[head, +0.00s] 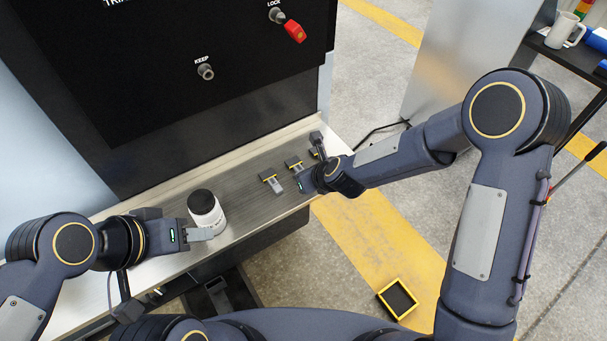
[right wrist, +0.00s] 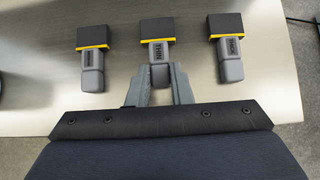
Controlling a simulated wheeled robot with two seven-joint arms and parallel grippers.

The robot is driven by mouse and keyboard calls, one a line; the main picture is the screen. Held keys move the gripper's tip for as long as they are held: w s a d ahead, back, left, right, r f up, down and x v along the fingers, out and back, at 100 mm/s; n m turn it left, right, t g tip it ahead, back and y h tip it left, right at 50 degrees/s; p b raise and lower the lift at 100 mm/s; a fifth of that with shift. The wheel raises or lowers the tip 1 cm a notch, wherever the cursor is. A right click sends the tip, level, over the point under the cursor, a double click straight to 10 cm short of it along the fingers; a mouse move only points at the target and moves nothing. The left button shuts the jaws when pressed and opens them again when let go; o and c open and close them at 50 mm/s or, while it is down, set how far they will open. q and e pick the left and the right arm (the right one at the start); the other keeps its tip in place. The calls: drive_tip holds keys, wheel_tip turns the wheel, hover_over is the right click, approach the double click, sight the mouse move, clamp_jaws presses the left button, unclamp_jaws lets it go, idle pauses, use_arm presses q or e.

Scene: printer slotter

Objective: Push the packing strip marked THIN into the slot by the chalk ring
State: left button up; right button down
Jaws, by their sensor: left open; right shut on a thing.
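Three packing strips with black heads, yellow bands and grey handles lie in a row on the metal shelf. In the right wrist view the middle one (right wrist: 159,52) reads THIN on its handle; the lettering on the left strip (right wrist: 92,50) and the right strip (right wrist: 228,48) is too small to read surely. My right gripper (right wrist: 164,84) is shut on the middle strip's handle, which lies between its fingers. In the head view that strip (head: 293,162) is partly hidden by my right gripper (head: 300,175). My left gripper (head: 205,233) is open beside a jar. I see no slot or chalk ring.
The white jar (head: 206,211) with a black lid stands on the shelf (head: 246,210). Above is a dark machine panel (head: 150,60) with a KEEP knob (head: 205,71) and a LOCK knob (head: 277,15) carrying a red tag (head: 295,31). A yellow-rimmed box (head: 397,299) lies on the floor.

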drive_tip(key=shift+r, duration=0.45)
idle(0.5)
drive_tip(key=shift+r+p, duration=2.15)
drive_tip(key=shift+r, duration=0.3)
